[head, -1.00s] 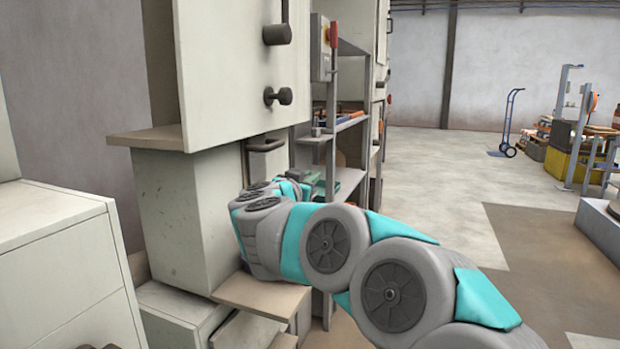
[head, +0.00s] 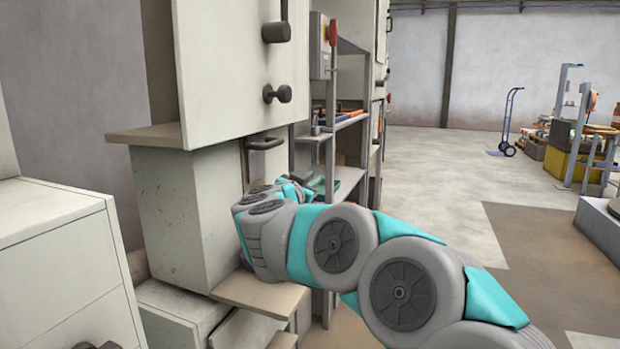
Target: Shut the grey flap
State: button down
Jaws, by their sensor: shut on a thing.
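A pale grey machine housing (head: 185,215) stands at the left in the head view. A dark bar handle (head: 265,143) shows at its right side, on a narrow pale grey face (head: 270,165) that may be the grey flap. How far the flap stands open cannot be told. My arm reaches in from the lower right and ends just below the handle, in front of this face. Its wrist end hides the lower part of the face. My gripper is hidden behind my wrist, so neither its fingers nor any contact shows.
A big upper panel (head: 235,65) with two dark knobs overhangs the housing. A tan ledge (head: 260,292) juts out below my arm. A metal shelf rack (head: 331,100) stands close behind my wrist. A pale cabinet (head: 60,260) is at the left. Open floor (head: 440,165) lies right.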

jog(key=f+m+b, duration=0.1)
jog(key=m, duration=0.1)
jog(key=f+m, duration=0.1)
jog(key=m, duration=0.1)
jog(key=shift+s+d+f+b, duration=0.15)
jog(key=shift+d+f+b, duration=0.2)
jog(key=shift+d+b, duration=0.05)
notch_tip(320, 180, down, 3)
jog(key=m+b, duration=0.1)
jog(key=m, duration=0.1)
jog(key=m+b, duration=0.2)
jog(key=m, duration=0.1)
jog(key=shift+a+r, duration=0.15)
jog(key=shift+r, duration=0.05)
jog(key=shift+w+a+f+m+b, duration=0.15)
jog(key=shift+a+f+m+b, duration=0.3)
jog(key=shift+m+b, duration=0.6)
jog(key=shift+w+a+f+m+b, duration=0.15)
jog(key=shift+f+m+b, duration=0.45)
jog(key=shift+m, duration=0.8)
jog(key=shift+w+a+f+m+b, duration=0.1)
jog(key=shift+a+f+m+b, duration=0.35)
jog(key=shift+m+b, duration=0.6)
jog(key=shift+m, duration=0.3)
jog(key=c, duration=0.9)
grip_release()
jog(key=shift+a, duration=0.1)
